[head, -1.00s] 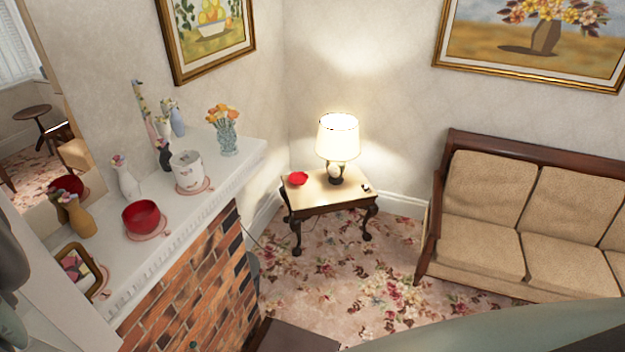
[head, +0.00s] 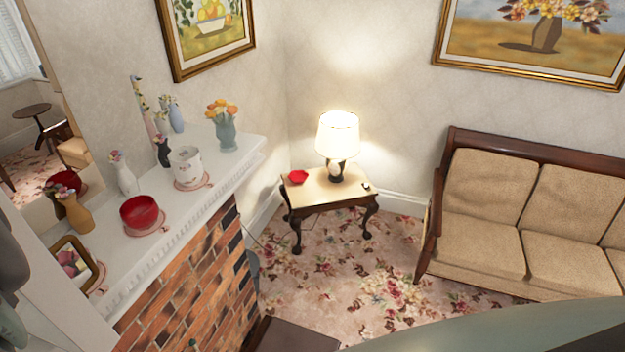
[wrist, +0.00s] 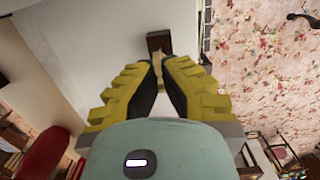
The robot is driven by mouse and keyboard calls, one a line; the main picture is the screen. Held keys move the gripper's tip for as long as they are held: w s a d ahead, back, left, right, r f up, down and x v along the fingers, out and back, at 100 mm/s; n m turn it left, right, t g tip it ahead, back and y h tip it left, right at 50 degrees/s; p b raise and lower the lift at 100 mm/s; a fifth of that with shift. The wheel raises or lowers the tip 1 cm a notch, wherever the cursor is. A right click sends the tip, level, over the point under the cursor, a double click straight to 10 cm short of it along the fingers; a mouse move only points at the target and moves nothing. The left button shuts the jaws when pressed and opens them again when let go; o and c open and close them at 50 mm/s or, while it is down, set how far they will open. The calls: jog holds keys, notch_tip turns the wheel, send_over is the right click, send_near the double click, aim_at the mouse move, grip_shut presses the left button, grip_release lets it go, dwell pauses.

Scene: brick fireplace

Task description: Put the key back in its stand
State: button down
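My gripper (wrist: 160,66) shows in the wrist view with its two yellow, dark-padded fingers drawn close together at the tips. A narrow tan piece with a dark brown block at its far end, apparently the key (wrist: 159,42), sits between and just beyond the fingertips. Its detail is too small to make out. My gripper is not in the head view. I cannot make out the key's stand in either view.
The white mantel (head: 200,205) holds a red bowl (head: 140,212), a white mug (head: 186,165), a picture frame (head: 75,265) and several vases. A side table (head: 325,192) with a lit lamp (head: 338,140) stands in the corner, left of a sofa (head: 530,220). Carpet lies open between.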

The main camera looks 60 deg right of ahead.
jog(key=shift+w+f+b, duration=0.1)
jog(key=shift+f+b, duration=0.95)
jog(key=shift+f, duration=0.1)
jog(key=shift+c, duration=2.3)
grip_release()
jog(key=shift+r, duration=0.15)
jog(key=shift+r+p, duration=0.4)
jog(key=shift+r, duration=3)
jog(key=shift+s, duration=0.2)
